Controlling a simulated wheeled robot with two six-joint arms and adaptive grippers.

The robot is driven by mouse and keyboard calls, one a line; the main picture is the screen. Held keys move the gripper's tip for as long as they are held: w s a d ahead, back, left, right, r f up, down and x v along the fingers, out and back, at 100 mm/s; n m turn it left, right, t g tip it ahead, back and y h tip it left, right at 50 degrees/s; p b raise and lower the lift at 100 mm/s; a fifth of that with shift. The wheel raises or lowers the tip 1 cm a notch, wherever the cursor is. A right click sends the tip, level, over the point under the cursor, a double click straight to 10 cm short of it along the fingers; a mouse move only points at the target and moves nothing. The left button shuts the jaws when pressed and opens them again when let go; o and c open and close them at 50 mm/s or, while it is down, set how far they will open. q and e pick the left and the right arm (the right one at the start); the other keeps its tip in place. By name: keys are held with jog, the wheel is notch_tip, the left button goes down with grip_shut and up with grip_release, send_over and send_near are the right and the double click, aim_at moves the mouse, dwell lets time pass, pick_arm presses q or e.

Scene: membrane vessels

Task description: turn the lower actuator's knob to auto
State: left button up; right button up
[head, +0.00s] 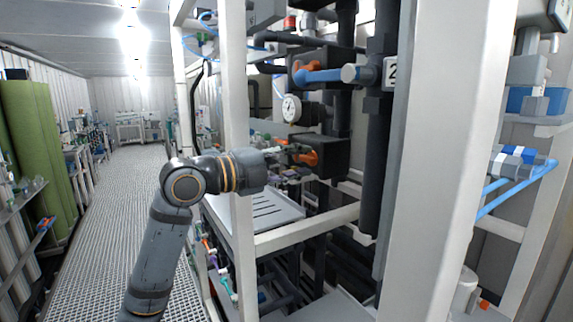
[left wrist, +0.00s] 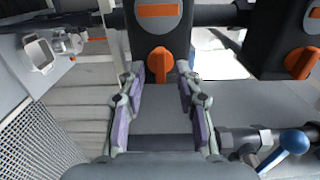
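The lower actuator (head: 328,155) is a dark box on the pipework in the head view, with an orange knob (head: 309,157) on its left side. My left gripper (head: 288,151) is close in front of this knob. In the left wrist view an actuator (left wrist: 158,28) with an orange label faces me. Its orange knob (left wrist: 160,63) stands between the two tips of my left gripper (left wrist: 160,72). The fingers are apart, with a gap visible on both sides of the knob. The auto marking is not legible. My right gripper is not in view.
The upper actuator (head: 336,62) has another orange knob and a blue handle (head: 322,76) near it. A pressure gauge (head: 291,107) sits between the actuators. A white frame post (head: 238,100) stands close beside my left arm. The grated aisle (head: 110,230) is clear.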

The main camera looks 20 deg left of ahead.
pick_arm(q)
jog(key=v, duration=0.7)
dwell(0.7)
